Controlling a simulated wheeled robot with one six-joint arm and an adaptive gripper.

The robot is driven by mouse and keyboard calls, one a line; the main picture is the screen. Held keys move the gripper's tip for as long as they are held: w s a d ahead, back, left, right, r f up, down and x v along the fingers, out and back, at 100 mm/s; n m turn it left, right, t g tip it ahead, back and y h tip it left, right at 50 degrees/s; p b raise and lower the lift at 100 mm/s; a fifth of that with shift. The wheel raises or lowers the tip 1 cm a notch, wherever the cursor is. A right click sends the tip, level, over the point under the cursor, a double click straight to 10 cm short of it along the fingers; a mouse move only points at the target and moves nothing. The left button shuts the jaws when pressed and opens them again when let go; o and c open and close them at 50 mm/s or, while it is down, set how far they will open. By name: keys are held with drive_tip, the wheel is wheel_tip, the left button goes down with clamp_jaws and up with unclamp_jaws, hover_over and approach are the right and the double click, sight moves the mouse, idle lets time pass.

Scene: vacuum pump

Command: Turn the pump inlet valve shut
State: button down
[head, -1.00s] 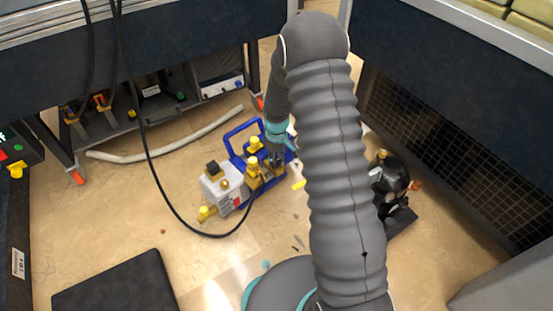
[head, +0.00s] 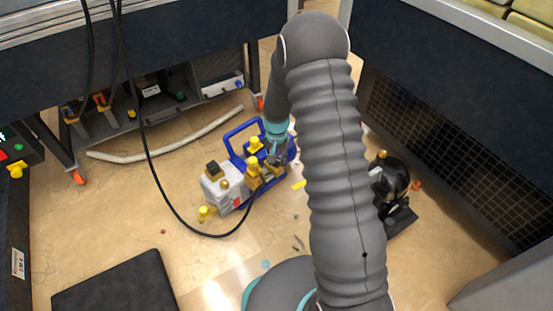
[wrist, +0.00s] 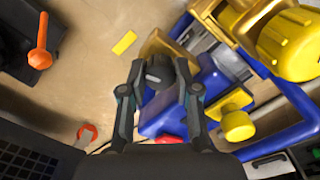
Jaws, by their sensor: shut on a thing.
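The vacuum pump (head: 222,190) stands on the floor, with a grey-white body, yellow parts and a blue frame (head: 233,134). My gripper (head: 275,158) is at the right end of the pump, partly hidden by my own arm. In the wrist view my gripper (wrist: 160,80) has its two fingers on either side of a black ridged knob (wrist: 158,68) and is shut on it. The knob has a pale mark on its face and seems to be the valve's handle. Yellow fittings (wrist: 288,42) and blue frame bars lie to its right. The valve body under the knob is mostly hidden.
A black hose (head: 160,190) hangs down and loops to the pump. A black machine (head: 390,183) stands to the right of my arm. A dark mat (head: 115,285) lies at the front left.

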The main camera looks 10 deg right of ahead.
sight(277, 160)
drive_tip(key=shift+m, duration=1.3)
drive_tip(key=c, duration=0.8)
unclamp_jaws()
drive_tip(key=shift+c, duration=0.2)
wheel_tip(277, 160, up, 12)
